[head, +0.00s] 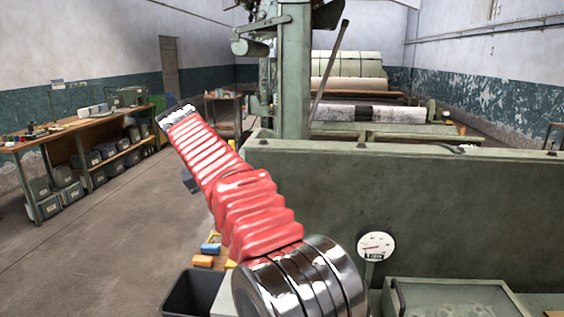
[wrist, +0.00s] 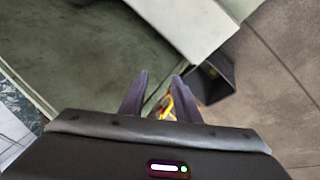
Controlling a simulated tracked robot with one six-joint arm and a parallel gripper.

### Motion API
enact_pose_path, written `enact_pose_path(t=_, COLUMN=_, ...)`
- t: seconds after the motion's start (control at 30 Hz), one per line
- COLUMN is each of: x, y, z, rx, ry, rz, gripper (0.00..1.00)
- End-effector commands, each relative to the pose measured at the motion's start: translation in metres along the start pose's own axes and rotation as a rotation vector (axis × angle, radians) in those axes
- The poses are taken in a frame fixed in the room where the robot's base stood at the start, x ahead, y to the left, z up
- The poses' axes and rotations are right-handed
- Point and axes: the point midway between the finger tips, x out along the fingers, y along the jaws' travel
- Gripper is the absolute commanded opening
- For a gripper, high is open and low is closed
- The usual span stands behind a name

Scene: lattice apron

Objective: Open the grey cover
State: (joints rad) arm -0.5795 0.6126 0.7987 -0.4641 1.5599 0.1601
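A grey-green framed panel with a paler flat top (head: 455,297) lies at the bottom right of the head view, cut off by the picture edge. It may be the grey cover, but I cannot tell for sure. No handle or hinge on it can be made out. My gripper (wrist: 159,78) shows in the wrist view with two dark fingers apart and nothing seen held between them. In the head view my red-sleeved arm reaches up and left, and the fingers cannot be made out there.
A black bin (head: 192,292) stands at the lower left, also in the wrist view (wrist: 212,80). Orange and blue items (head: 205,258) lie behind it. A round gauge (head: 376,246) stands before a large green machine panel (head: 400,195). A workbench (head: 85,125) is far left; floor between is clear.

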Motion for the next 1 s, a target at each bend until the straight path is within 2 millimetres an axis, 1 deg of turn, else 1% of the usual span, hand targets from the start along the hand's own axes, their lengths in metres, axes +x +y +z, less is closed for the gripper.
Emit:
enact_pose_path(t=0.27, x=0.014, y=0.007, z=0.028, rx=-0.033, ry=-0.002, rz=-0.063, gripper=0.29)
enact_pose_path(t=0.47, x=0.022, y=0.015, z=0.053, rx=-0.042, ry=0.001, rz=-0.109, gripper=0.29)
enact_pose_path(t=0.67, x=0.029, y=0.024, z=0.083, rx=-0.038, ry=0.004, rz=-0.151, gripper=0.29)
enact_pose_path(t=1.0, x=0.038, y=0.039, z=0.144, rx=-0.006, ry=0.011, rz=-0.218, gripper=0.29)
